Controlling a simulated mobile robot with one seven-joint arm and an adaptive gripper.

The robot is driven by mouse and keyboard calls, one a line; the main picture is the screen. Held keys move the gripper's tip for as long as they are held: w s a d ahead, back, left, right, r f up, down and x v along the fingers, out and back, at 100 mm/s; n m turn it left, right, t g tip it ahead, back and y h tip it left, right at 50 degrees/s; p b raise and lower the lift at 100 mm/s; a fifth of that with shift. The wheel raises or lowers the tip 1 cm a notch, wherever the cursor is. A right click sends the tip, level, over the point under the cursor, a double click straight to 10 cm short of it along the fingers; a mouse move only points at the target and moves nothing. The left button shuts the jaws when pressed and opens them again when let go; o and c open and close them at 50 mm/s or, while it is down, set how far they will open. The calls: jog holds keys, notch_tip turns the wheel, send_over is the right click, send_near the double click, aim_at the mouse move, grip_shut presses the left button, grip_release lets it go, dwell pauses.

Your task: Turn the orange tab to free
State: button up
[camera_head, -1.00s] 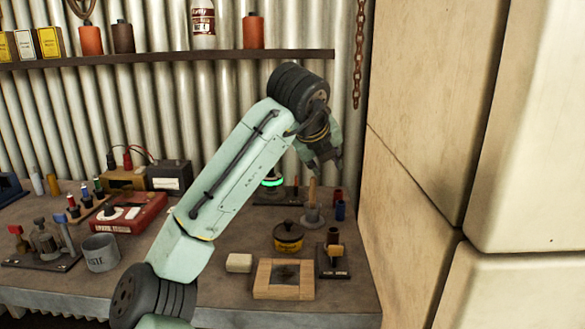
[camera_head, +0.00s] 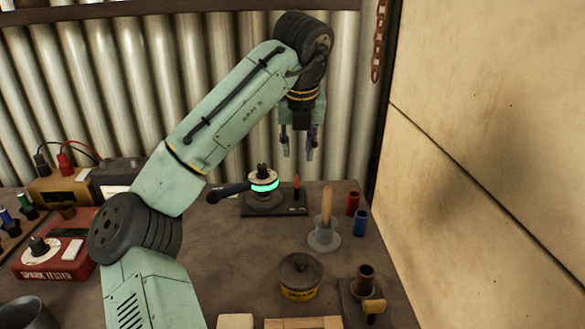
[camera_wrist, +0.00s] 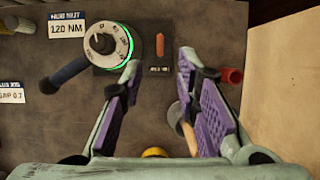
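The orange tab (camera_head: 297,185) stands on a dark base plate (camera_head: 283,211), to the right of a round dial (camera_head: 264,178) with a glowing green ring and a dark handle (camera_head: 232,188) sticking out left. In the wrist view the orange tab (camera_wrist: 160,45) lies lengthwise up and down the picture, above a small label too blurred to read. My gripper (camera_head: 298,155) points down above the plate, apart from the tab. In the wrist view its purple-padded fingers (camera_wrist: 160,62) are spread wide with nothing between them; the tab shows between and beyond their tips.
Right of the plate stand a red cup (camera_head: 352,203), a blue cup (camera_head: 360,222) and a wooden-handled tool in a grey holder (camera_head: 323,240). A lidded pot (camera_head: 300,277) is nearer. The corrugated wall is behind, and a pale panel (camera_head: 490,170) bounds the right.

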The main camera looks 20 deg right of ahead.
aim_at(297, 177)
jog(key=p+x, duration=0.2)
jog(key=x, duration=0.8)
jog(key=shift+c, duration=0.3)
grip_shut()
